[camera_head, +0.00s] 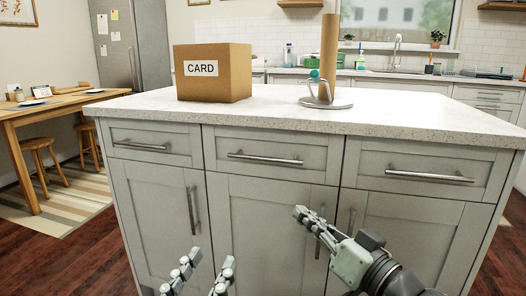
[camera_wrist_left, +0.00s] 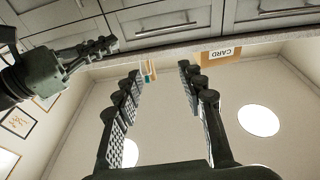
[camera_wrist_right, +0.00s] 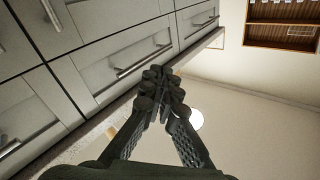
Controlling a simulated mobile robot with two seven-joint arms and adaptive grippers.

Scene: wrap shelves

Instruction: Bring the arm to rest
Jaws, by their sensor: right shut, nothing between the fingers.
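My left gripper (camera_head: 201,277) is at the bottom of the head view, in front of the island cabinet. Its two fingers stand apart with nothing between them, as the left wrist view (camera_wrist_left: 160,105) also shows. My right gripper (camera_head: 299,212) is in front of the cabinet doors, right of the left one. Its fingers are together and empty; they also meet in the right wrist view (camera_wrist_right: 160,88). Both grippers are below the countertop and hold nothing.
The island (camera_head: 280,107) has drawers and doors with bar handles close to my grippers. On its top stand a cardboard box labelled CARD (camera_head: 214,88) and a brown roll on a holder (camera_head: 329,50). A wooden table (camera_head: 40,108) with stools is at the left.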

